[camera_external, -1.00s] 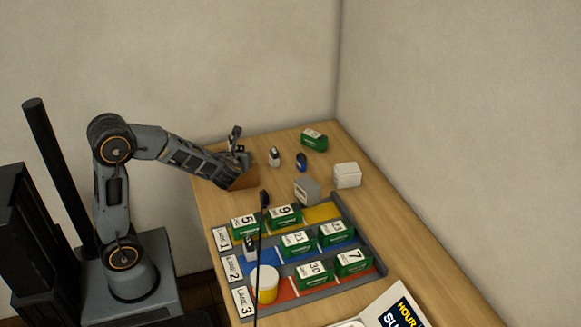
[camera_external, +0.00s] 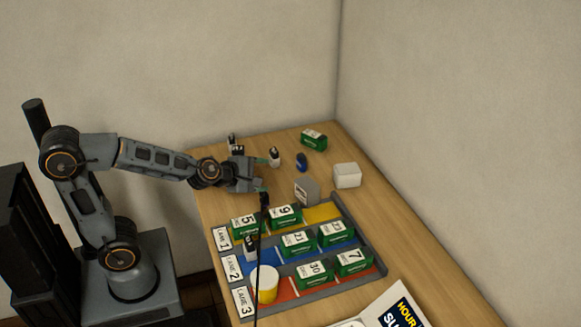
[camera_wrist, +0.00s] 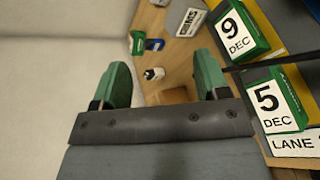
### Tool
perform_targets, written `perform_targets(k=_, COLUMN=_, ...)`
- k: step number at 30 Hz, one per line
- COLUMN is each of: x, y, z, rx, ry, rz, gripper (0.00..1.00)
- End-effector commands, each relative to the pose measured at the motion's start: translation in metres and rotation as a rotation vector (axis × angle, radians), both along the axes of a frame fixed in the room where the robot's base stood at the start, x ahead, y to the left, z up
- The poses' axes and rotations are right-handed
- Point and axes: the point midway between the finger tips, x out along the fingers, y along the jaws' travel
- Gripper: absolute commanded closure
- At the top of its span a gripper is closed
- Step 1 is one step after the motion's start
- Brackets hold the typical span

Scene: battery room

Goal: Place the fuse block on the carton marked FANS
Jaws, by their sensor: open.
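My gripper (camera_external: 264,174) is open above the far left part of the table, its green fingers pointing right. In the wrist view a brown surface (camera_wrist: 176,95), probably a carton top, shows between the fingers, and no marking on it is readable. A small white and black block (camera_external: 274,157) stands just beyond the fingertips, and it also shows in the wrist view (camera_wrist: 154,74). A dark and white piece (camera_external: 233,145) shows behind my gripper. A grey box (camera_external: 306,191) with a white label stands to the right. I cannot tell which piece is the fuse block, or read FANS anywhere.
A blue piece (camera_external: 301,162), a green box (camera_external: 313,139) and a white box (camera_external: 347,176) stand at the back. A tray (camera_external: 370,262) with coloured lanes holds several numbered green boxes and a white and yellow tub (camera_external: 267,285).

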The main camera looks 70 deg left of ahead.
Motion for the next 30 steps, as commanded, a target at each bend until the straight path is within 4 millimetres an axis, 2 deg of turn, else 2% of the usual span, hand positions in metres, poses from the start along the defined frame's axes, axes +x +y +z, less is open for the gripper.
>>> perform_targets(k=1, x=-0.011, y=-0.022, z=-0.001, rx=0.173, ry=0.079, rz=-0.221, gripper=0.32)
perform_targets(k=3, x=-0.032, y=-0.047, z=-0.009, rx=0.431, ry=0.19, rz=-0.528, gripper=0.32)
perform_targets(k=6, x=-0.069, y=-0.066, z=-0.026, rx=0.769, ry=0.331, rz=-0.922, gripper=0.32)
perform_targets(k=9, x=-0.106, y=-0.068, z=-0.041, rx=1.036, ry=0.451, rz=-1.249, gripper=0.32)
perform_targets(k=12, x=-0.136, y=-0.061, z=-0.05, rx=1.223, ry=0.547, rz=-1.502, gripper=0.32)
perform_targets(k=15, x=-0.157, y=-0.052, z=-0.055, rx=1.333, ry=0.616, rz=-1.675, gripper=0.32)
perform_targets(k=18, x=-0.169, y=-0.047, z=-0.057, rx=1.389, ry=0.656, rz=-1.773, gripper=0.32)
perform_targets(k=30, x=-0.173, y=-0.044, z=-0.054, rx=1.411, ry=0.672, rz=-1.815, gripper=0.32)
